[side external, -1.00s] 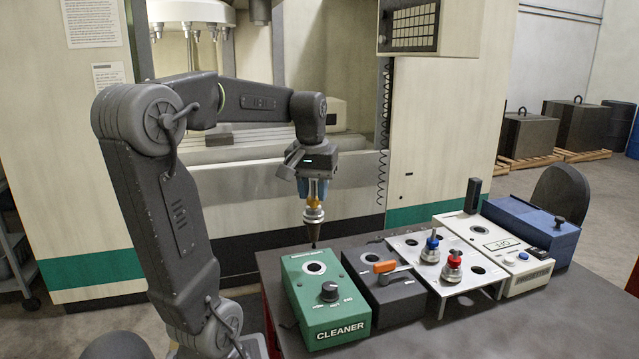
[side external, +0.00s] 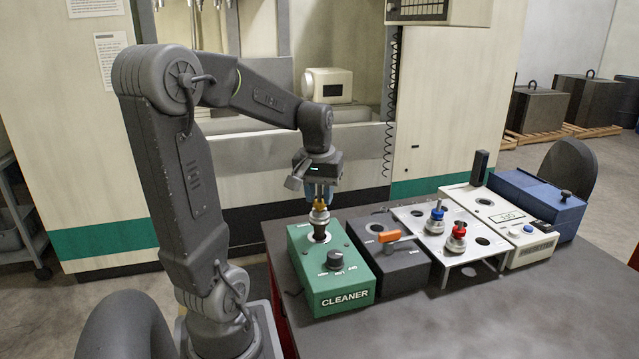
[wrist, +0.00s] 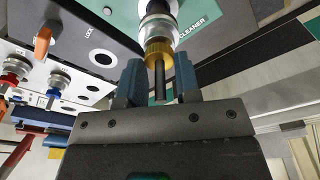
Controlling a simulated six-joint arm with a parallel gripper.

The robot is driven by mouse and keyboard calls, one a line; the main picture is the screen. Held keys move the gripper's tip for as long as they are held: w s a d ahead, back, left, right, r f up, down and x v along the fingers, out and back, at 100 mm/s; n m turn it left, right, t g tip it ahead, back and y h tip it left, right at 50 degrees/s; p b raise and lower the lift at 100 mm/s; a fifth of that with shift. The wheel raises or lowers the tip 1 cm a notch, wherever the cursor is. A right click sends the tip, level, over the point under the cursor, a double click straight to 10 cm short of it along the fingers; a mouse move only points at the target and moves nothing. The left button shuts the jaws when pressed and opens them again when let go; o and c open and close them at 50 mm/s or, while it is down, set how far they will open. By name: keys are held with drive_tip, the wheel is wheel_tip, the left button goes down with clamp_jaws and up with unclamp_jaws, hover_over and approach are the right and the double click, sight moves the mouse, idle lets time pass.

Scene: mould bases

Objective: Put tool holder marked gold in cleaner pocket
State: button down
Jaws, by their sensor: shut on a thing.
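The gold-marked tool holder (side external: 319,217) is upright at the pocket of the green cleaner box (side external: 335,303). Its lower taper is inside or just above the pocket opening, and I cannot tell how deep it sits. My gripper (side external: 320,192) is shut on its upper end. In the wrist view the gold collar (wrist: 157,52) shows just beyond my fingers (wrist: 160,88), with the silver flange at the cleaner (wrist: 212,22). The pocket hole is mostly hidden by the holder.
Right of the cleaner is a dark box with an orange lever (side external: 390,236). Then comes a white rack (side external: 465,266) with a blue-marked holder (side external: 436,218) and a red-marked holder (side external: 457,237). A white instrument (side external: 525,240) and a blue box (side external: 540,205) follow. The front table is bare.

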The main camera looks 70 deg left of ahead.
sight(319, 202)
drive_tip(key=shift+f, duration=1.7)
drive_tip(key=c, duration=0.8)
unclamp_jaws()
drive_tip(key=shift+o, duration=0.2)
drive_tip(key=shift+f, duration=0.1)
wheel_tip(319, 202, up, 14)
drive_tip(key=d, duration=0.1)
drive_tip(key=shift+s+d, duration=0.2)
drive_tip(key=shift+s, duration=0.25)
drive_tip(key=shift+f, duration=0.1)
drive_tip(key=d+f+m+t, duration=0.1)
drive_tip(key=d+f+m, duration=0.1)
drive_tip(key=d, duration=0.5)
drive_tip(key=s+d+f+m+t, duration=0.1)
drive_tip(key=d+f+m+t, duration=0.1)
drive_tip(key=d+m, duration=0.3)
drive_tip(key=s+d+f+m+t+h, duration=0.1)
drive_tip(key=d+m, duration=0.3)
drive_tip(key=d, duration=0.6)
drive_tip(key=shift+s+d+f+t, duration=0.15)
drive_tip(key=shift+d+f+t, duration=0.2)
drive_tip(key=shift+f, duration=0.5)
